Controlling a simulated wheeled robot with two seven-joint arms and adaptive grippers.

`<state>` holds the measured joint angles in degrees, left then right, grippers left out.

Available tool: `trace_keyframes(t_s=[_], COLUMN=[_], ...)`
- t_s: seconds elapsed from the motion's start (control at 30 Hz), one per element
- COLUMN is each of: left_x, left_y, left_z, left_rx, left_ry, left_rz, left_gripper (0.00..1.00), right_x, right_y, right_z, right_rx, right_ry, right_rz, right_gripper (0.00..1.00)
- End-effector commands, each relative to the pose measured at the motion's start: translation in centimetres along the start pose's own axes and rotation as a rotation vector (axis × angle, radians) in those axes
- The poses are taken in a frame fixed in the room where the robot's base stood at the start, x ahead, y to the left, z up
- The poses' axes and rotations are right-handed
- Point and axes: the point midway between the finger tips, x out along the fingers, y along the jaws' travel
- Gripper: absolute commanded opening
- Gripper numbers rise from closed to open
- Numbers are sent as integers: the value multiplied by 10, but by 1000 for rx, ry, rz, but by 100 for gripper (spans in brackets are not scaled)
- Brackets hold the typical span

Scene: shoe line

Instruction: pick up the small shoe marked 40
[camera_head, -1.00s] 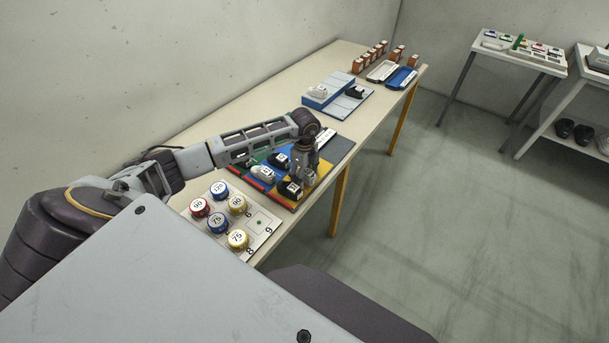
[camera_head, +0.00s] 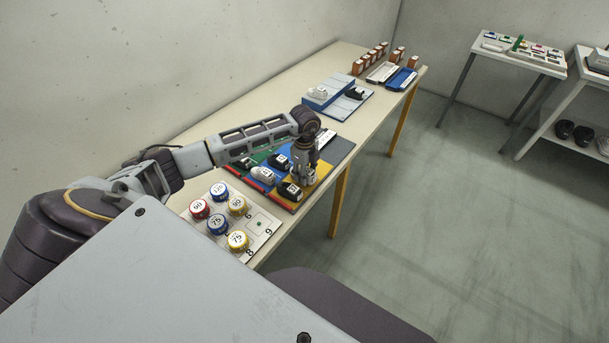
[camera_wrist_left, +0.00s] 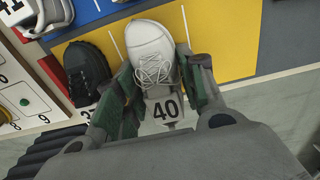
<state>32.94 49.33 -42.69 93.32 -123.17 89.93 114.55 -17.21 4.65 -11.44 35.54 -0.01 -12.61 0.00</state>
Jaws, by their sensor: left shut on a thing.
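The small white shoe marked 40 (camera_wrist_left: 150,50) shows in the left wrist view, its number tag at the heel facing the camera. My left gripper (camera_wrist_left: 158,88) is shut on it, one finger on each side. In the head view my left gripper (camera_head: 308,178) points down over the yellow part of the coloured board (camera_head: 326,166), and it mostly hides the shoe there. I cannot tell whether the shoe still touches the board. A black shoe (camera_wrist_left: 86,68) stands just left of the gripper; it also shows in the head view (camera_head: 289,190). My right gripper is not in view.
Other shoes, such as a white one (camera_head: 262,174), stand close by on the board. A panel with round numbered knobs (camera_head: 262,222) lies nearer on the table. A blue-grey stepped stand (camera_head: 322,97) with shoes is farther back. The floor to the right is clear.

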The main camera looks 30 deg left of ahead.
Motion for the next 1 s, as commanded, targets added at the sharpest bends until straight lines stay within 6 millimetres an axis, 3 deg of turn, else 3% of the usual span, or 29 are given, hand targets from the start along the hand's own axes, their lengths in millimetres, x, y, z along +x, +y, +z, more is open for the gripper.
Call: trace_keyframes(t_s=[0.6, 1.0], left_x=[-80, -87], left_y=[0, 0], left_z=[1, 1], left_rx=[-1, -1], left_ry=[-1, -1], left_rz=[-1, 0], left_gripper=[15, 15], right_x=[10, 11], right_y=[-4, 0], right_z=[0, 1], right_rx=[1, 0], right_ry=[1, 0], right_rz=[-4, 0], right_gripper=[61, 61])
